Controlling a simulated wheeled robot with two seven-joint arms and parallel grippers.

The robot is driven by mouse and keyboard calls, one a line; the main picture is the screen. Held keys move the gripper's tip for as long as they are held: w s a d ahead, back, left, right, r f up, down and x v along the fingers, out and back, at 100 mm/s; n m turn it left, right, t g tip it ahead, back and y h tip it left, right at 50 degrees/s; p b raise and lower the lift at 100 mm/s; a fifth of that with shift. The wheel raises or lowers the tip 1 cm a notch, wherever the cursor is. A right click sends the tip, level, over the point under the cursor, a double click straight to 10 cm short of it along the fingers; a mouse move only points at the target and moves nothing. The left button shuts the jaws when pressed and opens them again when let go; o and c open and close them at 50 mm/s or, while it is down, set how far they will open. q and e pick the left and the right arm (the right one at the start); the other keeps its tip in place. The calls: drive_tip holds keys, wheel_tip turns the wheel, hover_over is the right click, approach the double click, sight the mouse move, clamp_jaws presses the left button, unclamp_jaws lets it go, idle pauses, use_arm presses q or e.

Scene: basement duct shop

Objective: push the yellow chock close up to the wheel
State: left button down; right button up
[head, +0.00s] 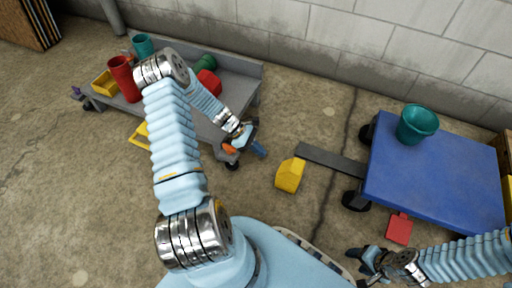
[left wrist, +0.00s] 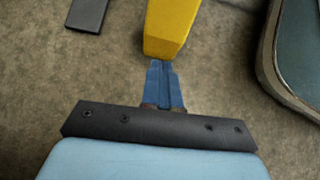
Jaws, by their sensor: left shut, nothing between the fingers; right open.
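The yellow chock (head: 289,175) lies on the concrete floor between a grey cart and a blue cart. A black wheel (head: 356,200) of the blue cart is to its right, with a clear gap of floor between. My left gripper (head: 260,150) is shut and empty, low beside the chock's left side. In the left wrist view its blue fingertips (left wrist: 162,65) point at the near end of the chock (left wrist: 170,25); I cannot tell if they touch. My right gripper (head: 366,265) is open and empty at the lower right, near my base.
A dark flat bar (head: 330,160) runs from beside the chock to the blue cart (head: 435,180), which carries a teal bucket (head: 417,124). A red block (head: 399,229) lies by the cart's near edge. The grey cart (head: 238,90) holds several containers. Floor below the bar is clear.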

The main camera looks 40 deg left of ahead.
sight(283, 166)
use_arm(q)
drive_tip(key=d+f, duration=0.1)
drive_tip(key=d, duration=0.1)
drive_tip(key=w+d+f, duration=0.1)
drive_tip(key=d, duration=0.1)
drive_tip(key=d+f+b, duration=0.1)
drive_tip(key=d, duration=0.1)
drive_tip(key=shift+w+f, duration=0.1)
drive_tip(key=shift+w, duration=0.3)
drive_tip(key=shift+w+d, duration=0.1)
drive_tip(key=shift+d, duration=0.3)
